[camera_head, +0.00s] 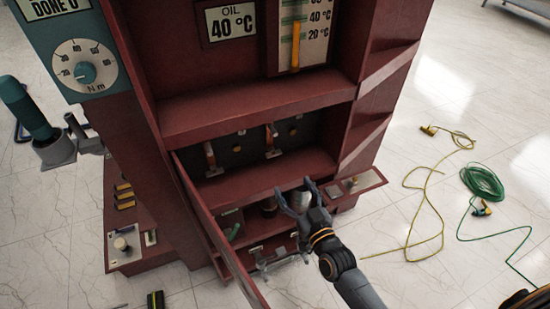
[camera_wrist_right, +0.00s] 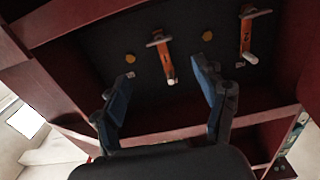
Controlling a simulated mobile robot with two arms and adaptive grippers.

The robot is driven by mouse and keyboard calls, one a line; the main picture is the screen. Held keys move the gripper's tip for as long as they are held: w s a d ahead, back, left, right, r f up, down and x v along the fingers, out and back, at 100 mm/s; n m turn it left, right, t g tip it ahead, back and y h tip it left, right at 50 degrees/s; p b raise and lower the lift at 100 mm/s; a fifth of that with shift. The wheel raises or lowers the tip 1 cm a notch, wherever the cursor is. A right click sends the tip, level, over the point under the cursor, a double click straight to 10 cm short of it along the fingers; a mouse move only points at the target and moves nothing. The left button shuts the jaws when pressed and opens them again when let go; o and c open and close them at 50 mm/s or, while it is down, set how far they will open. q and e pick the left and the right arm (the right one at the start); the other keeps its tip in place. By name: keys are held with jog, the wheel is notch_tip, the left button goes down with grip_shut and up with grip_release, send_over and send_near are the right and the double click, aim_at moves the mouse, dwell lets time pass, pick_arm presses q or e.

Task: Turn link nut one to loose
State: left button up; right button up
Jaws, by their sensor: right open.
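Two orange links stand against the dark back panel of the red cabinet's open bay, the left link (camera_head: 210,155) and the right link (camera_head: 272,138). Both also show in the right wrist view, the left link (camera_wrist_right: 166,60) and the right link (camera_wrist_right: 246,36), each with a bar across its top and a pale end. I cannot tell which holds link nut one. My right gripper (camera_head: 294,189) is open and empty, in front of and below the links. In the wrist view its fingers (camera_wrist_right: 165,76) spread below and to either side of the left link, apparently apart from it.
A red door (camera_head: 215,230) hangs open left of the bay. A lower shelf (camera_head: 270,228) holds small items. A torque dial (camera_head: 84,72) is at upper left, with a teal-handled tool (camera_head: 25,108) below. Yellow (camera_head: 425,195) and green (camera_head: 482,183) cables lie on the floor.

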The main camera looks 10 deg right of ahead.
aim_at(275, 156)
jog(key=w, duration=0.4)
jog(key=w+a, duration=0.1)
jog(key=w, duration=0.2)
jog(key=w+a, duration=0.1)
jog(key=w, duration=0.3)
jog(key=shift+w+a+f, duration=0.1)
jog(key=shift+w, duration=0.25)
jog(key=c, duration=1.2)
jog(key=shift+o, duration=0.2)
